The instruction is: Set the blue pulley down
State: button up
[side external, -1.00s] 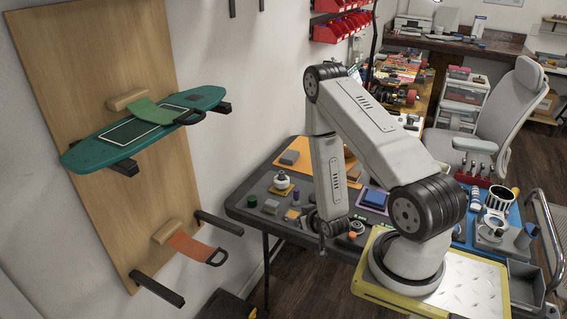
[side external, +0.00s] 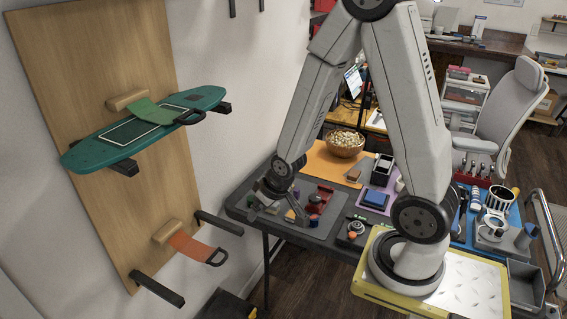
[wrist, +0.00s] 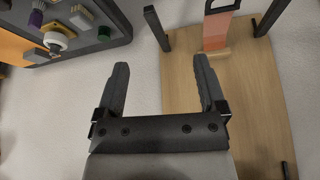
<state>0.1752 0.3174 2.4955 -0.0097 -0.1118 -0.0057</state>
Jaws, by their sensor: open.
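My gripper (wrist: 160,65) is open and empty in the wrist view, its two dark fingers spread apart above pale floor or wall and a wooden board. In the side external view my gripper (side external: 258,198) is over the left end of the grey table (side external: 236,207). I cannot make out a blue pulley for certain in either view. A white round part (wrist: 56,40) sits among small parts on the table corner in the wrist view, clear of my fingers. A blue square block (side external: 375,198) lies on a purple mat.
A wooden board (side external: 90,60) with a green skateboard deck (side external: 145,128) and dark pegs stands left of the table. A bowl (side external: 345,143) stands at the table's back. A red part (side external: 320,197) lies among small blocks. A green cylinder (wrist: 104,33) is near the table edge.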

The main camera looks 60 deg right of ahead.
jog(key=s+a+r+n+g, duration=0.1)
jog(key=s+a+r+g, duration=0.1)
jog(key=s+a+r, duration=0.3)
jog(key=shift+a+r+n+y, duration=0.4)
jog(key=shift+a, duration=0.05)
jog(key=shift+o, duration=0.4)
jog(key=shift+s, duration=0.15)
jog(key=shift+d, duration=0.1)
